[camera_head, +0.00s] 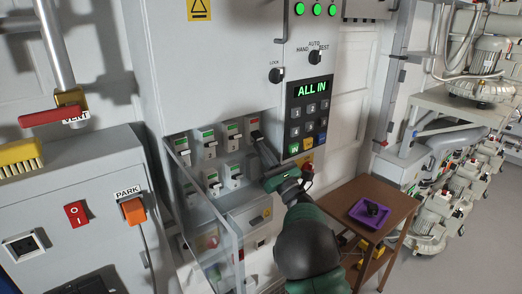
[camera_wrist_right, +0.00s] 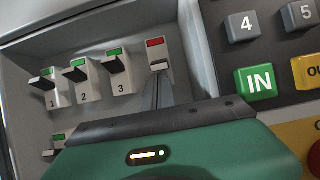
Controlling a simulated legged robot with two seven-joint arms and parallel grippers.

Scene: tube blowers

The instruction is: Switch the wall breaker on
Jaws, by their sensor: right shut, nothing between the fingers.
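The wall breakers sit in a recess of the grey cabinet. The breaker with a red tab (camera_head: 254,122) is at the right end of the upper row. It also shows in the right wrist view (camera_wrist_right: 156,46), beside breakers 1 (camera_wrist_right: 50,90), 2 (camera_wrist_right: 82,82) and 3 (camera_wrist_right: 118,72), which have green tabs. My right gripper (camera_head: 258,140) is shut and empty, its dark fingers just below the red-tabbed breaker. I cannot tell whether they touch its lever. The right wrist view shows the fingers (camera_wrist_right: 165,90) partly in front of the recess. My left gripper is out of view.
A keypad (camera_head: 308,115) under an "ALL IN" display is right of the recess. A clear panel (camera_head: 205,220) stands open at its left. A brown table (camera_head: 365,205) with a purple tray (camera_head: 358,216) is at the lower right. An orange PARK plug (camera_head: 134,211) is at the left.

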